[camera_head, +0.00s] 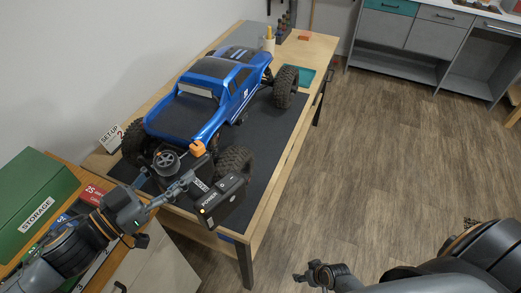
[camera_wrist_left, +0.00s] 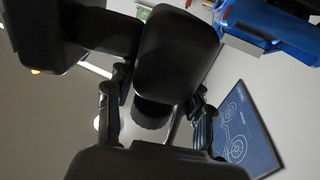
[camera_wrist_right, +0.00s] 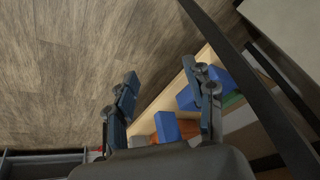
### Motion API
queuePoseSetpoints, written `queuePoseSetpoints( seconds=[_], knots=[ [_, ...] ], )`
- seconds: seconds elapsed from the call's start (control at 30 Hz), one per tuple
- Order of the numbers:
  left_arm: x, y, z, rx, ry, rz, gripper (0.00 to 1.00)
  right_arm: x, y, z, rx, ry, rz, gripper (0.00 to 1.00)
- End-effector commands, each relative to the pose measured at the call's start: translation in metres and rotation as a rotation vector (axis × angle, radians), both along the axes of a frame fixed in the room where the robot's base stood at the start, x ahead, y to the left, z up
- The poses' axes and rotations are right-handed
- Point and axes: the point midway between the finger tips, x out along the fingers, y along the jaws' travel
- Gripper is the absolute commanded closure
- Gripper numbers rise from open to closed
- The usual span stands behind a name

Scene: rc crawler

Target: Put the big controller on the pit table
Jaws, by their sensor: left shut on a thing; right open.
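The big controller (camera_head: 222,200) is black, with a wheel, an orange part and a box marked POWER. My left gripper (camera_head: 184,183) is shut on it and holds it at the near end of the pit table (camera_head: 314,52), in front of the blue truck. Whether it touches the table cannot be told. In the left wrist view the dark controller (camera_wrist_left: 175,55) fills the space at the fingers (camera_wrist_left: 158,88). My right gripper (camera_head: 318,276) is open and empty over the floor, low in the head view; its spread fingers show in the right wrist view (camera_wrist_right: 165,100).
The blue truck (camera_head: 208,98) covers much of the table's black mat (camera_head: 262,150). A SET-UP sign (camera_head: 112,138) stands at the left edge. A green STORAGE box (camera_head: 36,205) is at the left. Floor at right is clear.

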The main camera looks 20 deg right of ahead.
Motion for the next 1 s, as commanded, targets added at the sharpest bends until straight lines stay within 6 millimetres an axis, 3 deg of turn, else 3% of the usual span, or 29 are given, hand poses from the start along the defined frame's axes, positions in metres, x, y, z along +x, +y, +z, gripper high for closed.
queuePoseSetpoints(
  seconds=[0.03,0.2,0.37,0.5,0.73,0.9,1.0],
  knots=[
    [0.0,0.0,0.001,-0.003,-0.001,-0.001,0.94,0.027,-0.002,0.021,0.029,-0.049,-0.002,0.46],
    [0.0,0.0,0.001,-0.003,-0.001,-0.001,0.94,0.098,0.0,0.094,0.14,-0.199,0.021,0.46],
    [0.0,0.0,0.001,-0.003,-0.001,-0.001,0.94,0.149,0.01,0.174,0.246,-0.349,0.089,0.46],
    [0.0,0.0,0.001,-0.003,-0.001,-0.001,0.94,0.179,0.024,0.251,0.331,-0.488,0.18,0.46],
    [0.0,0.0,0.001,-0.003,-0.001,-0.001,0.94,0.195,0.055,0.383,0.454,-0.724,0.387,0.46],
    [0.0,0.0,0.001,-0.003,-0.001,-0.001,0.94,0.18,0.082,0.474,0.528,-0.888,0.566,0.46],
    [0.0,0.0,0.001,-0.003,-0.001,-0.001,0.94,0.165,0.095,0.514,0.559,-0.965,0.661,0.46]
  ],
)
